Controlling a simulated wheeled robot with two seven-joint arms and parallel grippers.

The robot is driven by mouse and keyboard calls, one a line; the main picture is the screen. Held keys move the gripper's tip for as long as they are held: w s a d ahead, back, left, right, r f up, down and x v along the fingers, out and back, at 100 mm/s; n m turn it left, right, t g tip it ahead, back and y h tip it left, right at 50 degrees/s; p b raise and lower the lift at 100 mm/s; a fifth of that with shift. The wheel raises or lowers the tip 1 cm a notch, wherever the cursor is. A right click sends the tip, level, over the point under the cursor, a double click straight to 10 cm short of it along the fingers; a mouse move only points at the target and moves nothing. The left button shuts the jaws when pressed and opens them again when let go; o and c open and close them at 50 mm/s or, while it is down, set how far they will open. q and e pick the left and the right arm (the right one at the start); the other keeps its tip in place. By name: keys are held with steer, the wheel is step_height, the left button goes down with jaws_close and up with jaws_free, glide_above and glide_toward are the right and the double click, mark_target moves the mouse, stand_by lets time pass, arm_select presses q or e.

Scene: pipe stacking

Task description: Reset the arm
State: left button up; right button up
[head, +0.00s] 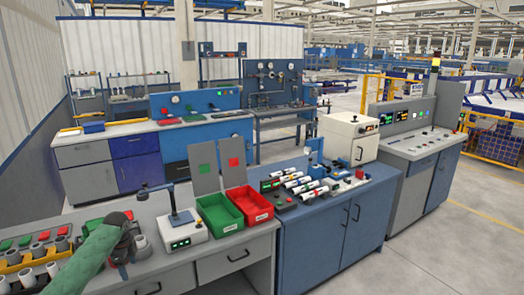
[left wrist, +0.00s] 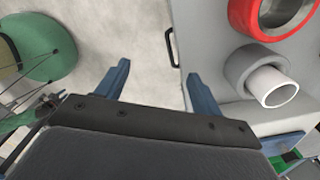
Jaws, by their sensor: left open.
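My left arm (head: 95,258) comes in from the lower left in the head view, with its dark wrist over the front edge of the grey workbench. In the left wrist view my left gripper (left wrist: 157,82) is open. Nothing is between its two blue fingers, and pale floor shows beyond them. A white pipe (left wrist: 275,87) stands inside a grey round holder (left wrist: 238,67) to the right of the fingers, apart from them. A red round holder (left wrist: 238,17) is above it. My right gripper is not in view.
A green bin (head: 219,212) and a red bin (head: 250,204) stand beside a white device (head: 184,236). A drawer handle (left wrist: 171,47) is near the fingers. Open floor (head: 440,240) lies at right.

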arm_select(q)
steer(key=s+d+f+n, duration=0.2)
steer(key=s+d+f, duration=0.4)
steer(key=f, duration=0.7)
steer(key=s+d+f+n, duration=0.3)
steer(key=s+d+f, duration=0.2)
steer(key=s+f, duration=0.55)
steer(key=s+d+f+n, duration=0.2)
steer(key=s+d+f, duration=0.35)
steer(key=f, duration=0.85)
steer(key=s+d+f+n, duration=0.2)
steer(key=s+d+f, duration=0.2)
steer(key=s, duration=0.7)
steer(key=s+d+f+n+t+b, duration=0.1)
steer(key=s+d+f+n, duration=0.2)
steer(key=s, duration=0.9)
steer(key=s+d+f+n, duration=0.3)
steer(key=s+d+f, duration=0.4)
steer(key=s+f, duration=0.3)
steer(key=shift+s+f+t, duration=0.3)
steer(key=shift+s, duration=0.65)
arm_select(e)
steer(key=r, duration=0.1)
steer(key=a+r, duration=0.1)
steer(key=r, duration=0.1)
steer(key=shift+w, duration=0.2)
